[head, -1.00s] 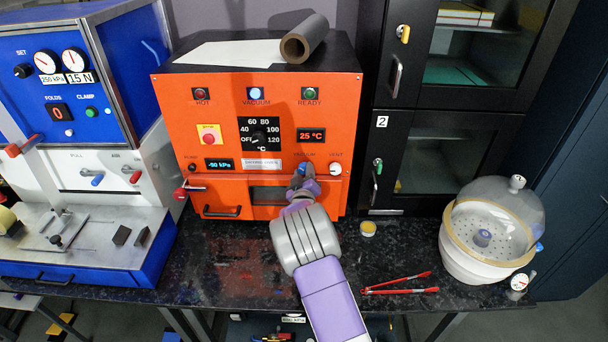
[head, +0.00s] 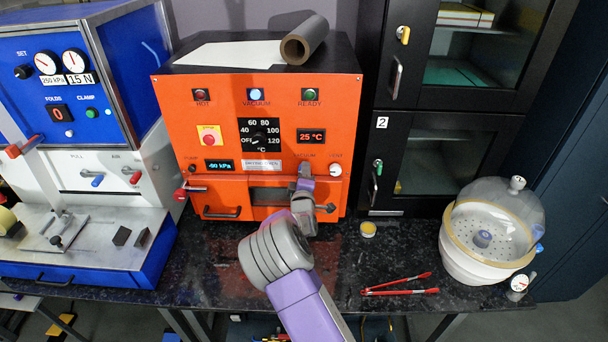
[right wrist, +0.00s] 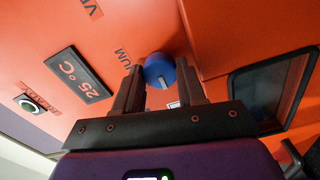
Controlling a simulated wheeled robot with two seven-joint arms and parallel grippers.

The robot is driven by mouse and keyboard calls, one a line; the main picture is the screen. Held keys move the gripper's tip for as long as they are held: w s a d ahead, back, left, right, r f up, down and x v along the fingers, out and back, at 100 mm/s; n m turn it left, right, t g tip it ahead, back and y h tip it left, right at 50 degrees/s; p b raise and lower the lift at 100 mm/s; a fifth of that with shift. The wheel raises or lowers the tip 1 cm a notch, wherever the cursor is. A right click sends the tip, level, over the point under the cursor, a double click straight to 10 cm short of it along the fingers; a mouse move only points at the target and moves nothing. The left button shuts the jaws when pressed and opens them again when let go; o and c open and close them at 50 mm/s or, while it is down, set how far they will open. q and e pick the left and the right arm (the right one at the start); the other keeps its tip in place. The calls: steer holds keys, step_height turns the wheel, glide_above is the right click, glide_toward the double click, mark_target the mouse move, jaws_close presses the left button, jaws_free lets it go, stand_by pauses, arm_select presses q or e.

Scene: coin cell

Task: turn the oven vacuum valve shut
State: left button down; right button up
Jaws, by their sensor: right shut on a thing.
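The orange vacuum oven (head: 225,140) stands at the back of the bench. Its vacuum valve is a blue knob (right wrist: 158,70) beside the VACUUM label in the right wrist view, with a white mark on its face. My right gripper (head: 304,172) is at the valve on the oven's front, and it hides the knob in the head view. In the right wrist view its two dark fingers (right wrist: 157,82) are closed on either side of the knob, and the view is strongly rolled. My left gripper is not in view.
The white vent knob (head: 335,169) sits just right of my right gripper.

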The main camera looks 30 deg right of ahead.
stand_by(0.4)
steer(key=o, duration=1.1)
steer(key=shift+c, duration=0.2)
